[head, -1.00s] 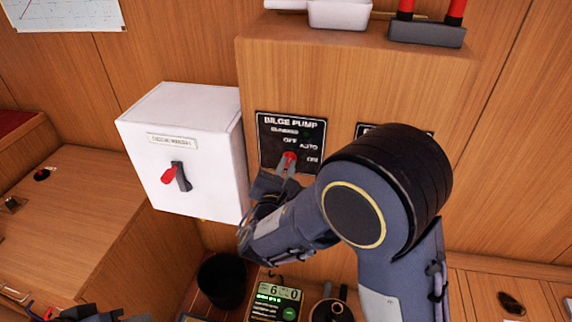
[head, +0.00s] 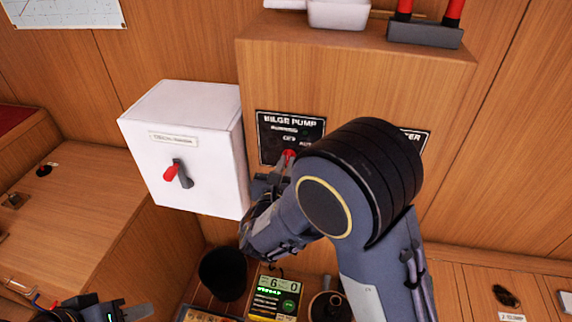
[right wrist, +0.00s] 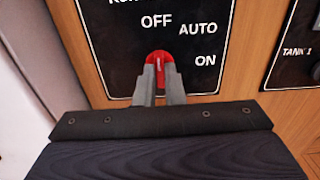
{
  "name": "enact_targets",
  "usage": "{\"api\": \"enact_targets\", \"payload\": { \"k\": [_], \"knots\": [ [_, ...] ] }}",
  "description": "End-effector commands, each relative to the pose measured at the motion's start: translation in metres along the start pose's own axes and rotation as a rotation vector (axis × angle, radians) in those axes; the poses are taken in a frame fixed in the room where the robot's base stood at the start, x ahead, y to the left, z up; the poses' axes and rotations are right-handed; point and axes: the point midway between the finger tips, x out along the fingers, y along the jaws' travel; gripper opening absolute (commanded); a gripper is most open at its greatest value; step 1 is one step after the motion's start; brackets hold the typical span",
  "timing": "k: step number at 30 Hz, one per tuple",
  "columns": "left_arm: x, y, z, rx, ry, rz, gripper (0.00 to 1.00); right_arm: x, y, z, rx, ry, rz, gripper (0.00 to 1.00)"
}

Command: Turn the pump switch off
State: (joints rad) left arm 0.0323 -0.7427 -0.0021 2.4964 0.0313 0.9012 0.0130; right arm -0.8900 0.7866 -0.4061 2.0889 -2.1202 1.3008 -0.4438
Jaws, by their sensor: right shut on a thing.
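The bilge pump panel (head: 268,140) is a black plate on the wooden cabinet front, with OFF, AUTO and ON in the right wrist view (right wrist: 112,50). Its red switch knob (head: 290,153) also shows in the right wrist view (right wrist: 160,66), just below OFF. A pale mark on it points roughly up towards OFF; its exact setting is hard to tell. My right gripper (head: 284,166) is shut on the knob, one finger on each side in the right wrist view (right wrist: 160,88). My left gripper (head: 128,312) is partly in view at the bottom left; its jaws are unclear.
A white box (head: 185,150) with a red-and-grey rotary handle stands left of the panel. A second black panel (head: 415,138) is partly behind my right arm. A black bin (head: 223,275) and a meter with a green display (head: 275,295) are below.

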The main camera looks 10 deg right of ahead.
Motion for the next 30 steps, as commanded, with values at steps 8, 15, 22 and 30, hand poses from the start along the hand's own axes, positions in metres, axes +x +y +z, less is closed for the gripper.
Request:
{"api": "enact_targets", "payload": {
  "k": [8,15,22,30],
  "knots": [
    [0.0,0.0,0.0,0.0,0.0,0.0,0.36,0.0,0.0,-0.001,-0.002,0.001,0.001,0.26],
    [0.0,0.0,0.0,0.0,0.0,0.0,0.36,0.0,0.0,0.0,-0.001,0.0,0.0,0.31],
    [0.003,-0.002,0.002,0.0,0.0,0.0,0.36,-0.015,0.001,-0.001,0.001,0.001,0.004,0.31],
    [0.01,-0.004,0.005,0.0,0.0,0.0,0.36,-0.061,0.001,-0.001,0.001,0.0,0.004,0.31]
  ]
}}
